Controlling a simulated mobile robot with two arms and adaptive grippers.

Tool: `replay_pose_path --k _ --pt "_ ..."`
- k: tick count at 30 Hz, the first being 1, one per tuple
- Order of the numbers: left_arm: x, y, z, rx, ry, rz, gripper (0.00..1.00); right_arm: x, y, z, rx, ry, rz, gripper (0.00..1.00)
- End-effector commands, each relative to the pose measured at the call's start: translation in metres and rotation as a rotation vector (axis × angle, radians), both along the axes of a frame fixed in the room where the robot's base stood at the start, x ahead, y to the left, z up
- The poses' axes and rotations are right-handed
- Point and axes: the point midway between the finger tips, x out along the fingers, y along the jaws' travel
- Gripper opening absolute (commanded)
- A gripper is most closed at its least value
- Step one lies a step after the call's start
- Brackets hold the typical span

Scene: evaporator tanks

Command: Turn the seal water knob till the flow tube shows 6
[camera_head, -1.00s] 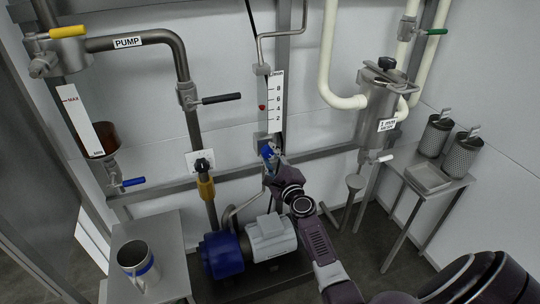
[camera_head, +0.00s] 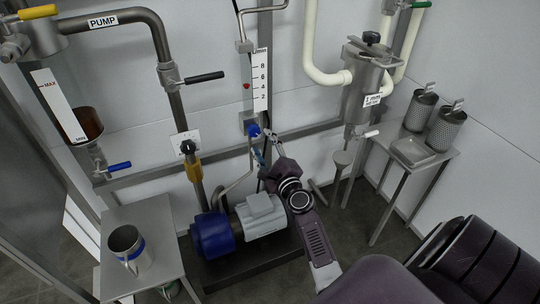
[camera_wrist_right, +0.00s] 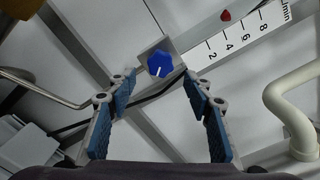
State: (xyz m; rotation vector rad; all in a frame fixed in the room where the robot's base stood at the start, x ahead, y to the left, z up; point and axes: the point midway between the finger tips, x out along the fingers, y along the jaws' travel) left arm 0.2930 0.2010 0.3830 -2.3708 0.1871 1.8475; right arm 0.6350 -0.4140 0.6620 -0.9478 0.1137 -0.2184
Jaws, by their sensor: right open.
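The blue seal water knob (camera_head: 253,130) sits below the flow tube scale (camera_head: 261,80). It also shows in the right wrist view (camera_wrist_right: 159,65), with a white pointer mark toward the bottom of that picture. The red float (camera_head: 246,86) stands about level with the 4 in the head view. My right gripper (camera_head: 263,147) is open and empty, just below and right of the knob, apart from it. In the wrist view its two blue-padded fingers (camera_wrist_right: 159,82) spread either side, with the knob beyond the tips. My left gripper is not in view.
A blue and grey pump (camera_head: 240,228) stands on the floor below the knob. A horizontal rail (camera_head: 310,130) runs along the wall. A steel jug (camera_head: 126,248) stands on the left table. A strainer housing (camera_head: 366,85) and a side table (camera_head: 440,158) are at the right.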

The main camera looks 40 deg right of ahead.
Motion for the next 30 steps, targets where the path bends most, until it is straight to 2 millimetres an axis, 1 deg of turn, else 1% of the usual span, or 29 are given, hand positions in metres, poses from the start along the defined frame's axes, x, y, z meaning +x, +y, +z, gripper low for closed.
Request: replay_pose_path --k 1,6,12,17,30 --pt "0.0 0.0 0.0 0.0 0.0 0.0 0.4 -0.012 0.003 -0.002 0.001 0.003 0.0 0.47" --pt "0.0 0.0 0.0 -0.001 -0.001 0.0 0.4 -0.039 0.01 -0.001 0.001 0.003 0.001 0.47" --pt "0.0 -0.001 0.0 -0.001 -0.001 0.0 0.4 -0.056 0.014 -0.001 -0.001 0.002 0.001 0.47" --pt "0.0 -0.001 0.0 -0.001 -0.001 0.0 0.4 -0.059 0.015 0.0 0.0 0.0 0.001 0.47" --pt "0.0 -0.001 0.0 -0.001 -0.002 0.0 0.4 -0.059 0.015 0.0 0.0 0.0 0.001 0.47"
